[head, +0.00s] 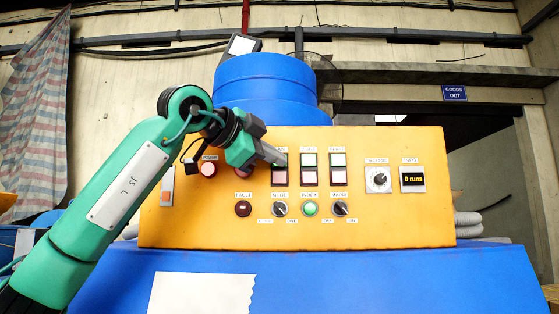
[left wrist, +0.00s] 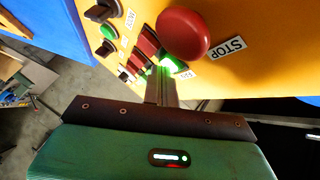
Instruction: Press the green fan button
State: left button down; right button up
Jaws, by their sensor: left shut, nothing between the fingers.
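The green fan button is the upper one of the left button pair on the orange panel (head: 400,225); in the head view my gripper mostly hides it. It shows bright green in the left wrist view (left wrist: 174,65). The red button (head: 279,178) sits below it. My left gripper (head: 281,160) is shut and empty, its fingertips at the green button. In the left wrist view the closed fingers (left wrist: 162,78) end right at the green glow; I cannot tell whether they press it. My right gripper is not in view.
Two more button pairs (head: 309,168) stand to the right, with knobs and lamps (head: 310,209) below. A large red STOP button (left wrist: 184,33) sticks out close to the fingers in the left wrist view. A timer dial (head: 378,179) and display (head: 412,179) are farther right.

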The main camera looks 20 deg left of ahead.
pick_arm(q)
jog(key=shift+s, duration=0.1)
jog(key=shift+s+d+b, duration=0.25)
jog(key=shift+s+b, duration=0.4)
jog(key=shift+s, duration=0.05)
jog(key=s+b, duration=0.1)
jog(key=s, duration=0.1)
jog(key=s+d+b, duration=0.1)
jog(key=s+b, duration=0.1)
jog(key=shift+s+d, duration=0.2)
jog(key=shift+s, duration=0.2)
dwell(0.6)
